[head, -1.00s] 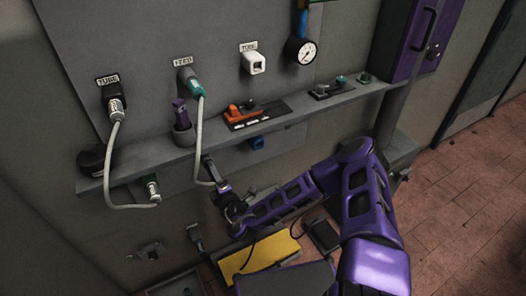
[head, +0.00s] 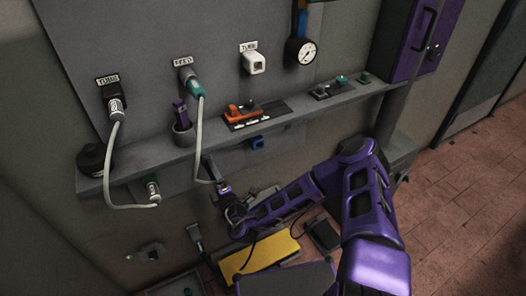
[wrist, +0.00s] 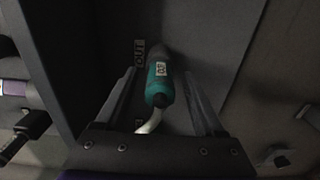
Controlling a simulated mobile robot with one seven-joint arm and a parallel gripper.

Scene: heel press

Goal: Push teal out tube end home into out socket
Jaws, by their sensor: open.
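In the wrist view the teal tube end (wrist: 160,85) lies between the two spread fingers of my gripper (wrist: 162,98), with a gap on each side. A white label is on it, and its white tube (wrist: 149,124) leaves from the near end. Its far end meets a dark grey piece at the panel beside the OUT label (wrist: 139,53); I cannot tell how deep it sits. The out socket itself is not clearly visible. In the head view my gripper (head: 222,188) is below the shelf, by the lower end of the white tube from the FEED plug (head: 195,87).
The shelf (head: 165,158) runs above my gripper and carries a purple-handled tool in a cup (head: 182,132) and an orange tool (head: 240,111). Another white tube (head: 113,150) hangs at left. A yellow panel (head: 260,255) lies below. In the wrist view a dark wall (wrist: 45,60) stands close at left.

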